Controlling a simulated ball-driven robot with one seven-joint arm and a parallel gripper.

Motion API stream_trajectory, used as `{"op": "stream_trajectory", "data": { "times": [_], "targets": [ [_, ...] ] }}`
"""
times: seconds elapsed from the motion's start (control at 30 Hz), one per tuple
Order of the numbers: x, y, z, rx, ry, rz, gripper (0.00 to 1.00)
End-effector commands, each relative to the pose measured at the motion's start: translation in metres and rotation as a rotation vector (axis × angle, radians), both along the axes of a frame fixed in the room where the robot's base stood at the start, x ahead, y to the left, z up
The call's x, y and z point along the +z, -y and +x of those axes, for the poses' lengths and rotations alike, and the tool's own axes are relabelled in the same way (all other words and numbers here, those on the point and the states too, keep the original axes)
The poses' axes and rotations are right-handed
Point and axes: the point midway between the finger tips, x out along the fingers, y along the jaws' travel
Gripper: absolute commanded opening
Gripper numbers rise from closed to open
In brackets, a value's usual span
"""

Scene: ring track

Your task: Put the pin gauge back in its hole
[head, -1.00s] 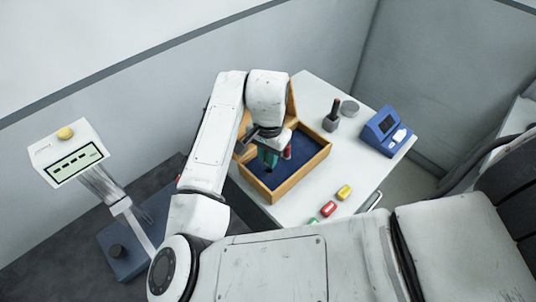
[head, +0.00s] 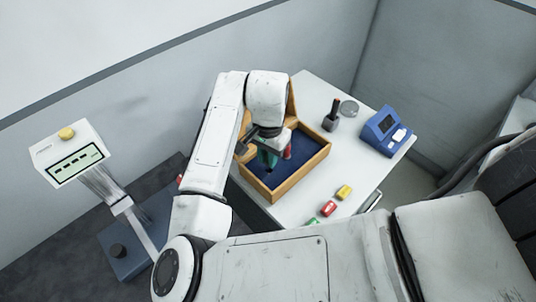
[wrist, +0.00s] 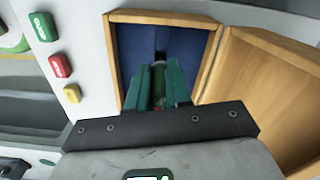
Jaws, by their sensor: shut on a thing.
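An open wooden box (head: 287,187) with a dark blue lining (head: 297,160) stands on the white table; it also shows in the wrist view (wrist: 157,18). My gripper (head: 268,159), with green fingers, is inside the box outline, pointing down at the lining. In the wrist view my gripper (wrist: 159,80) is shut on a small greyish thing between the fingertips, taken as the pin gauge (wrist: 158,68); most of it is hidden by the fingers. A dark spot shows in the lining just beyond the tips. I cannot tell whether the gauge is in a hole.
A red thing (head: 288,151) shows beside my gripper. Yellow (head: 344,192), red (head: 328,208) and green (head: 312,222) pieces lie in front of the box. A blue device (head: 383,130) and a dark upright tool (head: 331,119) stand beyond. The box lid (wrist: 268,90) stands open.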

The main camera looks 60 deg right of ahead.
Motion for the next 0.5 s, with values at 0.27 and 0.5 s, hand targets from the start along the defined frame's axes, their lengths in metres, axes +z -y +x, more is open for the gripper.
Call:
{"op": "stream_trajectory", "data": {
  "times": [0.27,0.5],
  "targets": [
    [0.0002,-0.0001,0.0002,0.0,0.0,0.0,0.0],
    [-0.0024,0.0,0.0001,0.0,0.0,0.0,0.0]
  ]
}}
